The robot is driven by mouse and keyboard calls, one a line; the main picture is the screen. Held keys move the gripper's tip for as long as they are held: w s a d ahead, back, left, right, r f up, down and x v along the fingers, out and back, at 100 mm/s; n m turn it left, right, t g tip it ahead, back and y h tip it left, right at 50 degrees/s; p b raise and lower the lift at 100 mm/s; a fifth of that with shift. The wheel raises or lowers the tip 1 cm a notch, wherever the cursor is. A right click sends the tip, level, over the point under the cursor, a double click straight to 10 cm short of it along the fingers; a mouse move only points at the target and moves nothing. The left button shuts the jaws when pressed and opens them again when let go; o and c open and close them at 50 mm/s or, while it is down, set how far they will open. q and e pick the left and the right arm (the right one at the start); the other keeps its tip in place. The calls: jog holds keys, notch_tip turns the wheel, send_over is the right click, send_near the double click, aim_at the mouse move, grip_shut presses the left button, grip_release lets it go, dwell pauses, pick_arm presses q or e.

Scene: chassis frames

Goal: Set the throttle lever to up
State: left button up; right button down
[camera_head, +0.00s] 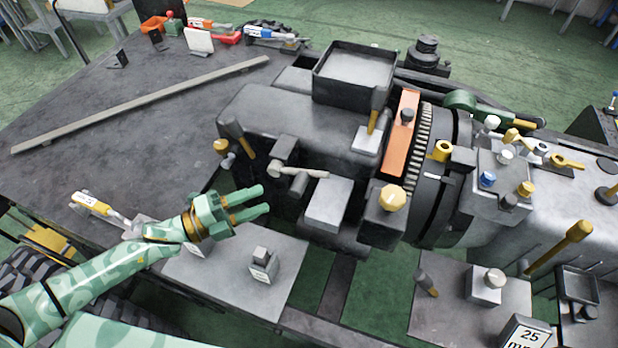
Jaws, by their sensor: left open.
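No label marks the throttle lever, and I cannot tell which lever it is. One lever with a dark grip and yellow shaft (236,135) slants at the left of the engine block. A similar upright lever (376,112) stands on a light block near the orange plate. A yellow-topped lever (560,247) slants at the right. A short dark-topped lever (427,284) stands on the lower right plate. My left gripper (265,199) is open and empty, its green fingers pointing right, below the first lever and left of a grey block. My right gripper is not in view.
The grey engine (265,115) with an open black tray (356,72) fills the middle. A small block (262,262) stands on the light plate (225,287) beneath my gripper. A long bar (140,105) lies on the dark deck.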

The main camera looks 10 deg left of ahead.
aim_at(305, 182)
pick_arm(q)
jog(key=x, duration=1.1)
jog(key=shift+w+d, duration=0.25)
jog(key=shift+d, duration=0.15)
jog(key=shift+c, duration=0.7)
grip_shut()
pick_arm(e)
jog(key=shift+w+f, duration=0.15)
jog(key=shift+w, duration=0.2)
